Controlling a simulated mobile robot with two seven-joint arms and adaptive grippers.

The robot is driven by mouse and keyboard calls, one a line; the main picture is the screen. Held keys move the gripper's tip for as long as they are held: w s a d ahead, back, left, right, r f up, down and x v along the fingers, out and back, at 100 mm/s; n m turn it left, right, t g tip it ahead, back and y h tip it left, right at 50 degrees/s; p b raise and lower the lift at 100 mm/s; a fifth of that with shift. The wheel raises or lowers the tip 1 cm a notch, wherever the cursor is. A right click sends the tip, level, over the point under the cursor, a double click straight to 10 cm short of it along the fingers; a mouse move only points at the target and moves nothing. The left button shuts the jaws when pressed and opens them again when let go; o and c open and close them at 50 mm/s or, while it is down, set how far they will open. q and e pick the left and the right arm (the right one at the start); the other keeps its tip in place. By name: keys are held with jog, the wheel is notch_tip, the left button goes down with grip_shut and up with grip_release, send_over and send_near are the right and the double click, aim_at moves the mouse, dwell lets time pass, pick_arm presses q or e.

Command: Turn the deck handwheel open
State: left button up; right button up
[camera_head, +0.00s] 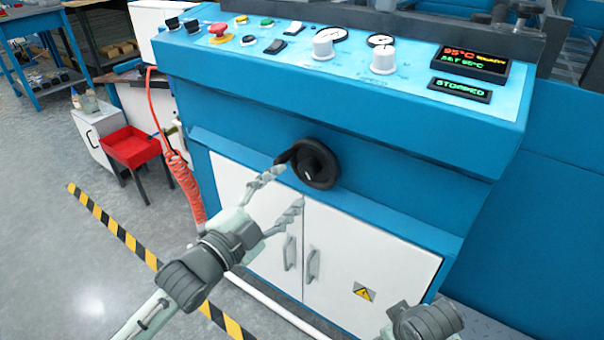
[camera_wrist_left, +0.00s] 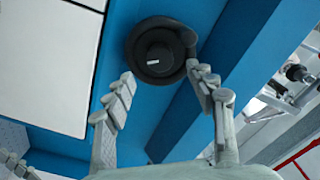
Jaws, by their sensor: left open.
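The black deck handwheel (camera_head: 316,164) is on the blue front of the machine, above the white cabinet doors. In the left wrist view the handwheel (camera_wrist_left: 155,52) is seen nearly face-on, with a small white mark at its hub. My left gripper (camera_head: 291,188) is open and empty, just in front of the wheel's left and lower side. In the left wrist view its fingers (camera_wrist_left: 161,84) are spread, the right fingertip close beside the rim, the left one below it. I cannot tell whether either touches. My right gripper's fingers are out of view.
Above the wheel is a sloped control panel (camera_head: 330,75) with knobs and a display reading STOPPED. White cabinet doors (camera_head: 350,250) with grey handles lie below. A coiled red hose (camera_head: 185,185) hangs left of the machine, near a red tray (camera_head: 132,147).

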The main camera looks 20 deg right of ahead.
aim_at(305, 171)
pick_arm(q)
jog(key=x, duration=0.5)
jog(key=shift+w+d, duration=0.1)
jog(key=c, duration=1.2)
